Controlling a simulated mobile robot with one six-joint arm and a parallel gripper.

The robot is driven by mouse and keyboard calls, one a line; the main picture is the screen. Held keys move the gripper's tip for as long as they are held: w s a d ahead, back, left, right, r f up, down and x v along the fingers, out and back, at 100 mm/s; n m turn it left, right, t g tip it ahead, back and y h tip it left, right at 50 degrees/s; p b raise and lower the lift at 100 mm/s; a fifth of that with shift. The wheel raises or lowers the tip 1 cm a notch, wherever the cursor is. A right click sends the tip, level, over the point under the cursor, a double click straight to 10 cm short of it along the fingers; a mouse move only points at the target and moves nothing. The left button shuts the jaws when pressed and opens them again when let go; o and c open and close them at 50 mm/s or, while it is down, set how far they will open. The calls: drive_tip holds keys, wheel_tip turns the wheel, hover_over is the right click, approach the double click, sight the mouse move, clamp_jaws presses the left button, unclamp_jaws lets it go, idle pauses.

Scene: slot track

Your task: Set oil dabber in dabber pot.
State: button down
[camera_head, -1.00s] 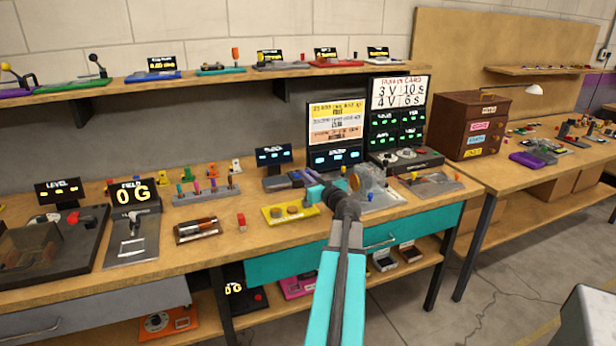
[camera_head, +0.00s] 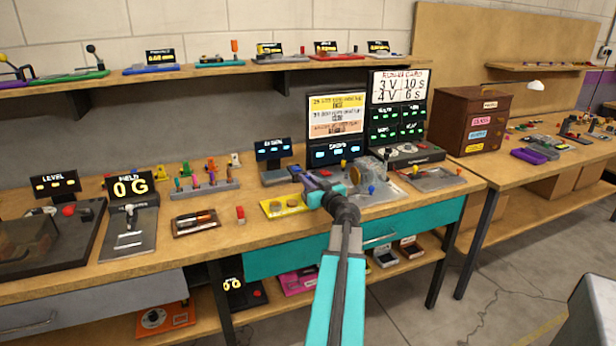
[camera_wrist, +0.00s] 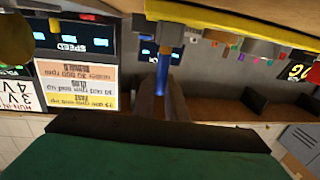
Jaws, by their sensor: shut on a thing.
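My gripper (camera_head: 299,174) is over the middle of the bench, above and right of a yellow tray. In the wrist view its dark fingers (camera_wrist: 163,98) are shut on a slim blue rod, which I take to be the oil dabber (camera_wrist: 161,78). The rod's far end runs up toward the top of that upside-down view. In the head view the held rod is too small to make out. The yellow tray (camera_head: 271,210) has round brown cups in it, and my gripper partly covers its right side. I cannot tell for sure which thing is the dabber pot.
A grey rack (camera_head: 206,188) of coloured pegs stands to the left. A small display (camera_head: 273,150) and a tall screen (camera_head: 335,125) stand close behind my gripper. A grey machine (camera_head: 380,195) is just right. Bare bench lies between the tray and the red block (camera_head: 240,214).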

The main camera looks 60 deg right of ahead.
drive_tip(key=shift+f, duration=0.8)
drive_tip(key=shift+f+p, duration=0.2)
drive_tip(key=shift+p, duration=0.1)
idle(0.5)
drive_tip(key=c, duration=1.7)
unclamp_jaws()
drive_tip(key=v, duration=1.1)
drive_tip(key=shift+s+a, duration=0.15)
drive_tip(key=shift+s, duration=0.05)
drive_tip(key=shift+r+p, duration=0.15)
drive_tip(key=shift+p, duration=0.5)
drive_tip(key=shift+s+p, duration=0.1)
drive_tip(key=shift+p, duration=0.5)
drive_tip(key=p+v, duration=0.1)
drive_tip(key=p, duration=0.4)
drive_tip(key=shift+s+a, duration=0.1)
drive_tip(key=shift+s, duration=0.15)
